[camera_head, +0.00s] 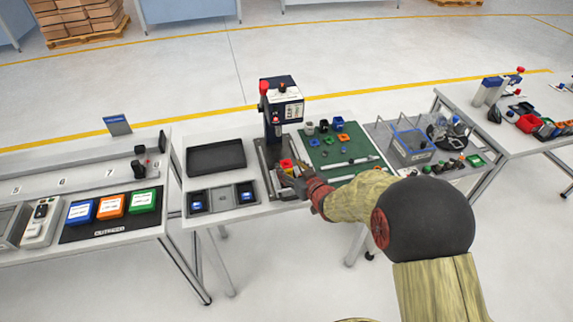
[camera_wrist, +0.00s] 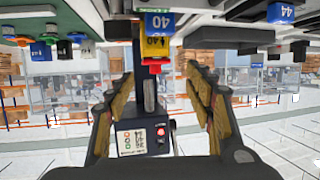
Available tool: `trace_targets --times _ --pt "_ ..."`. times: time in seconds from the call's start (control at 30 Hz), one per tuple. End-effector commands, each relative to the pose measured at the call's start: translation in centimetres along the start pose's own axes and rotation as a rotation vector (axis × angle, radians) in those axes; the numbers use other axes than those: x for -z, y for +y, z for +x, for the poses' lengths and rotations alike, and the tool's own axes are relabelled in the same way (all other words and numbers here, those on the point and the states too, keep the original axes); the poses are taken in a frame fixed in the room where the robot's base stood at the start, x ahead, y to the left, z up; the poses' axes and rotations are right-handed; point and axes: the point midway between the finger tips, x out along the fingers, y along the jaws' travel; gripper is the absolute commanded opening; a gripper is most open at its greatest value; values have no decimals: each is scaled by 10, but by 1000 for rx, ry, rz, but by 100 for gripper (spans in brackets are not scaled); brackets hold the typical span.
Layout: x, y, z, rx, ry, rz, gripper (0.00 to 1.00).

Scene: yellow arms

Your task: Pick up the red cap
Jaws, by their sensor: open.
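The red cap (camera_head: 286,162) sits on top of a yellow block at the foot of the dark press on the middle table. In the wrist view, which is upside down, the red cap (camera_wrist: 155,68) shows against the yellow block (camera_wrist: 156,44) marked 40, with a blue piece (camera_wrist: 158,21) marked 40 beyond it. My gripper (camera_head: 294,178) is just in front of the cap in the head view. In the wrist view, my gripper (camera_wrist: 158,78) has its two fingers apart, with the cap in line with the gap. Nothing is held. The cap's lower edge is hard to make out.
The press (camera_head: 277,110) stands right behind the cap. A green mat (camera_head: 330,168) with small coloured parts lies to the right, a black tray (camera_head: 216,157) to the left. A grey bin unit (camera_head: 222,197) is at front left, a clear box (camera_head: 411,146) farther right.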

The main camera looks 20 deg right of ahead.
Motion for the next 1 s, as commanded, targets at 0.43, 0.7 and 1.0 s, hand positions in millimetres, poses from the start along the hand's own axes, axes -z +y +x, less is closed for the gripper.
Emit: trace_targets --times 0.43,0.7,1.0 --pt "2 5 52 -1 -1 0 53" --pt "3 5 53 -2 -1 1 52" --pt "3 5 52 -2 -1 1 35"
